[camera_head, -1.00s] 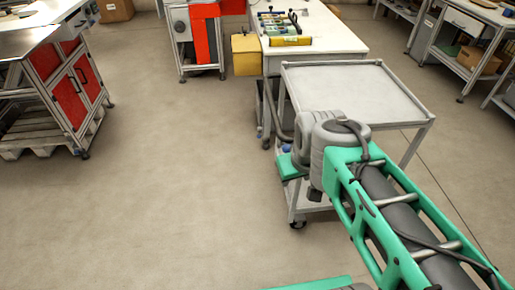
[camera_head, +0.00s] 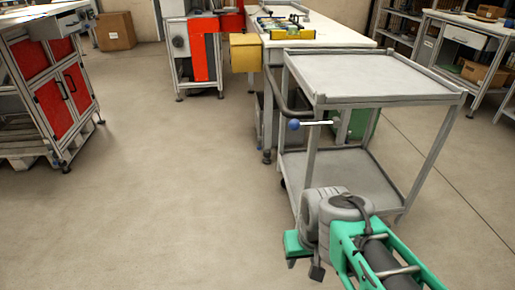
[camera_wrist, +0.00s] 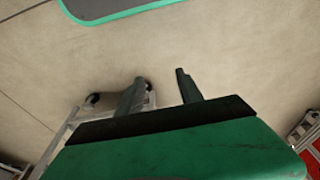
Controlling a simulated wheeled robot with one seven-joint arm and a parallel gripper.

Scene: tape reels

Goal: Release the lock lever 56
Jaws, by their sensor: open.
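A lever with a blue ball knob (camera_head: 293,125) and a pale rod sits at the near left side of the grey trolley (camera_head: 375,98), below its top shelf. It is the only lever I make out; no number is readable on it. My gripper's green body (camera_head: 298,244) is in front of the trolley, well below the lever in the head view; its fingers are not clear there. In the wrist view my gripper (camera_wrist: 160,78) has two dark fingers spread apart with nothing between them. The lever is not seen in the wrist view.
A white workbench (camera_head: 325,38) with tools stands behind the trolley, with a yellow box (camera_head: 245,52) at its left. A red-doored cabinet (camera_head: 65,105) stands at the left. The floor between is clear. Trolley casters (camera_wrist: 148,86) show in the wrist view.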

